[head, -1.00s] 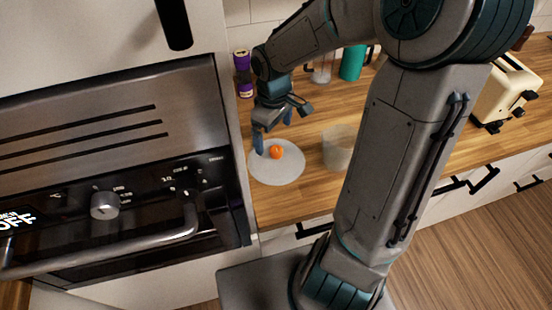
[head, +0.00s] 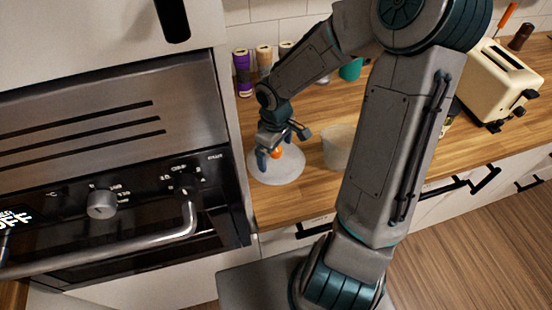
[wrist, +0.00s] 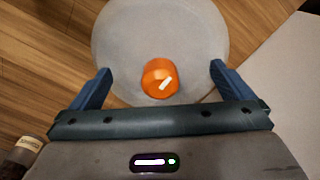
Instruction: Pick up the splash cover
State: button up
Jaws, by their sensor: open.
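The splash cover (head: 281,176) is a pale grey, round, translucent disc with an orange knob (head: 276,153) at its centre. It lies on the wooden counter just right of the oven. In the wrist view the cover (wrist: 160,30) fills the upper middle, and the orange knob (wrist: 160,77) sits between the blue fingers. My gripper (head: 269,158) is pointing down over the cover. In the wrist view my gripper (wrist: 160,85) is open, with one finger on each side of the knob and a gap on both sides.
A translucent container (head: 337,148) stands close to the right of the cover. Several spice jars (head: 242,73) and a teal cup (head: 351,69) stand behind. A cream toaster (head: 497,82) is at the right. The oven (head: 110,150) borders the counter on the left.

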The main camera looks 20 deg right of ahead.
jog(key=c, duration=0.9)
jog(key=shift+s, duration=0.2)
jog(key=shift+c, duration=0.8)
